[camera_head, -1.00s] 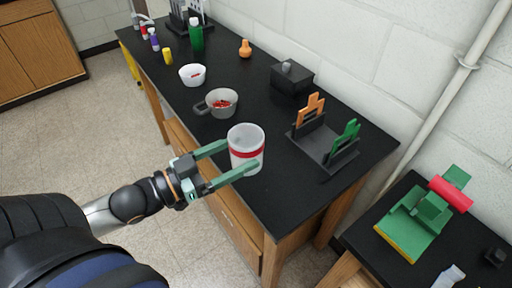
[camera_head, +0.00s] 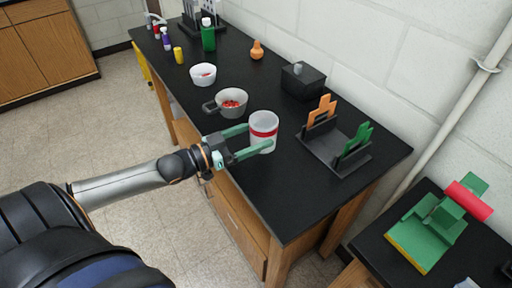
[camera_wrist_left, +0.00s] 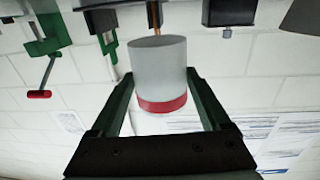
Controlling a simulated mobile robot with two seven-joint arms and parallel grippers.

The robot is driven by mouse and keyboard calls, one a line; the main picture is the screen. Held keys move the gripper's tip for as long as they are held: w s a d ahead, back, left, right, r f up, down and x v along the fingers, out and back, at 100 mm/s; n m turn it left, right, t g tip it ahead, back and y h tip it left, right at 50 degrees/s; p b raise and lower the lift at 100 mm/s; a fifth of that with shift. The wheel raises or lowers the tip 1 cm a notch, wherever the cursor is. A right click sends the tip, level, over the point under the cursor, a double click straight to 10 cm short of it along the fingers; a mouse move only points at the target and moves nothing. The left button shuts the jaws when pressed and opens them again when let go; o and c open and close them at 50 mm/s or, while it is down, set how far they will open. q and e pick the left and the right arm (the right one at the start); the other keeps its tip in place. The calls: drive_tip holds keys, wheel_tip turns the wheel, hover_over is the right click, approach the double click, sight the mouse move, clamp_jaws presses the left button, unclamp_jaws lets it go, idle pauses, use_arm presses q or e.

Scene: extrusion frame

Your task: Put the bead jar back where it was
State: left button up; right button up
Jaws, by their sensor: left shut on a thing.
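The bead jar (camera_head: 262,136) is a pale, translucent cup with a red band. My left gripper (camera_head: 250,143) is shut on it, with one green finger on each side, and holds it upright by the front edge of the black bench. I cannot tell whether its base touches the bench top. In the left wrist view the jar (camera_wrist_left: 158,72) sits between the two green fingers (camera_wrist_left: 162,100), its red band toward the palm. Its contents are not clear. My right gripper is not in view.
A dark rack holds orange (camera_head: 322,111) and green (camera_head: 357,140) pieces. A black box (camera_head: 302,86) stands behind.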

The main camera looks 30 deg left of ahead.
use_arm(q)
drive_tip(key=shift+w+a+f, duration=0.25)
drive_tip(key=shift+w+f, duration=0.4)
drive_tip(key=shift+f, duration=0.15)
drive_tip(key=shift+w+f+b, duration=0.15)
drive_tip(key=shift+f+b, duration=0.3)
drive_tip(key=shift+f, duration=1.2)
drive_tip(key=shift+f, duration=0.2)
drive_tip(key=o, duration=1.2)
drive_tip(key=shift+o, duration=0.2)
drive_tip(key=shift+r, duration=0.1)
